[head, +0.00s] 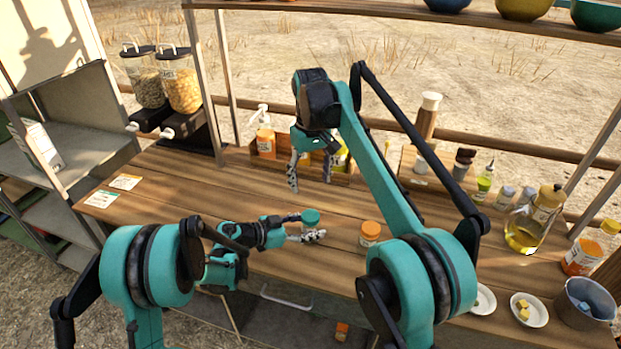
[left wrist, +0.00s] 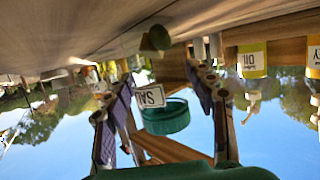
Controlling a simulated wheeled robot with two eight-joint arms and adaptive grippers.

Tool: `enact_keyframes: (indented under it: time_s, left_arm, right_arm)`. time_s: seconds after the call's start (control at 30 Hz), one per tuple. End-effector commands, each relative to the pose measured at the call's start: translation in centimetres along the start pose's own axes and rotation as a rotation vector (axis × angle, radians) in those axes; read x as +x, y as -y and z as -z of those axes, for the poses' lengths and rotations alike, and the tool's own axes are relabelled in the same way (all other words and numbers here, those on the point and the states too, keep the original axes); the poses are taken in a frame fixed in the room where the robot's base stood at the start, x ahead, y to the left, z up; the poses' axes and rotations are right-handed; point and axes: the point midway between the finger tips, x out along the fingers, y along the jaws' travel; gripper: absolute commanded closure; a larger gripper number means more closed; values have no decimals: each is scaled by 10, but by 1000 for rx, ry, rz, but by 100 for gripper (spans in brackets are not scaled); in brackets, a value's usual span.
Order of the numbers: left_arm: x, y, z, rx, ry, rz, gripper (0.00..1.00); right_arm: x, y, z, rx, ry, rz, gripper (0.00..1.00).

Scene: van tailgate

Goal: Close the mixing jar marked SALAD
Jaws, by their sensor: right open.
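A small jar with a teal lid (head: 311,216) stands near the middle of the counter. In the left wrist view, which is upside down, its white label (left wrist: 149,96) reads "SAL", the rest cut off, beside the teal lid (left wrist: 166,116). My left gripper (head: 312,228) is low at the jar, its fingers on either side of it. In the wrist view the fingers (left wrist: 160,82) look spread, with a gap beside the lid. Whether the lid is fully seated cannot be told. My right gripper (head: 310,180) is open and empty, pointing down above the counter behind the jar.
An orange-lidded jar (head: 370,231) stands just right of the left gripper. A wooden rack (head: 340,178) with bottles is behind. An oil flask (head: 524,235), small dishes (head: 529,310) and a grey pot (head: 585,300) are at right.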

Motion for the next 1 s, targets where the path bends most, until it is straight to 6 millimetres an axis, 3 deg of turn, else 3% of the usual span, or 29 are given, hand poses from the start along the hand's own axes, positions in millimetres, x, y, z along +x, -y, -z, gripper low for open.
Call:
enact_keyframes:
  time_s: [0.33, 0.47, 0.8, 1.0]
  left_arm:
    - [-1, 0, 0, 0, 0, 0, 31]
    - [-12, 1, 0, -1, 0, 2, 31]
    - [-82, 1, 0, -1, 1, 4, 31]
    - [-111, 1, 0, -1, 0, 2, 31]
  right_arm:
    - [0, 0, 0, 0, 0, 0, 32]
    - [0, 0, 0, 0, 0, 0, 32]
    - [0, 0, 0, 0, 0, 0, 32]
    - [0, 0, 0, 0, 0, 0, 32]
